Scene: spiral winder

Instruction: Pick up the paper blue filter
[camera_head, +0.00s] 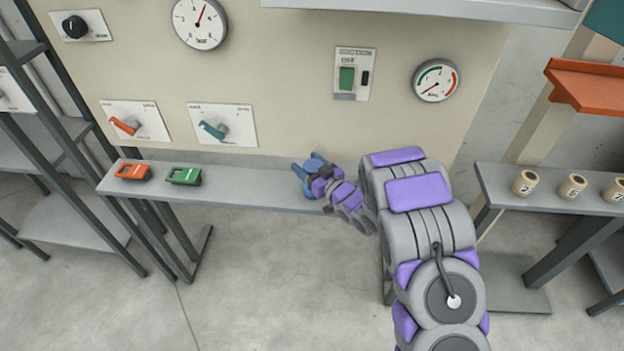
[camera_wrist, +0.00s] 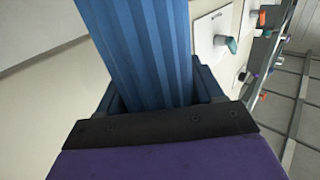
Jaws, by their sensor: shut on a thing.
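The blue paper filter (camera_wrist: 145,45) has a pleated surface and fills the upper middle of the wrist view. My gripper (camera_wrist: 155,95) is shut on it, with a jaw on each side. In the head view my gripper (camera_head: 310,172) is at the right part of the narrow grey shelf under the panel. A bit of blue shows there, but filter and jaws are hard to tell apart. I cannot tell whether the filter touches the shelf.
The panel with orange (camera_head: 124,126) and teal (camera_head: 213,130) levers stands behind. Several beige spools, including one (camera_head: 525,182), stand on the right shelf.

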